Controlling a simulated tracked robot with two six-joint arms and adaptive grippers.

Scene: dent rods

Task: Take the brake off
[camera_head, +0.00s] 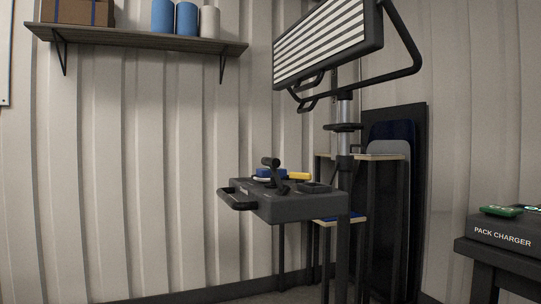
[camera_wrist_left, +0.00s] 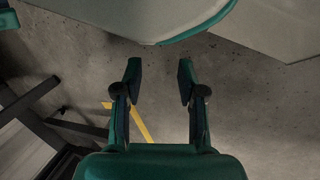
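A wheel-less-looking stand shows in the head view, its lower end hidden: a grey post (camera_head: 344,140) carries a striped light panel (camera_head: 328,42) with a black tube handle (camera_head: 385,75). A dark tray (camera_head: 300,208) with a front grab handle (camera_head: 238,201) sits lower on it. A black upright lever-like part (camera_head: 272,172) stands on the tray. I cannot tell which part is the brake. My left gripper (camera_wrist_left: 159,75) is open and empty above the floor in the left wrist view. Neither gripper shows in the head view.
A pack charger (camera_head: 502,232) sits on a dark table (camera_head: 490,252) at the right. A rack (camera_head: 388,157) stands behind the stand. Dark framework (camera_wrist_left: 35,120) lies left of my left gripper, over grey floor with a yellow line (camera_wrist_left: 141,125).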

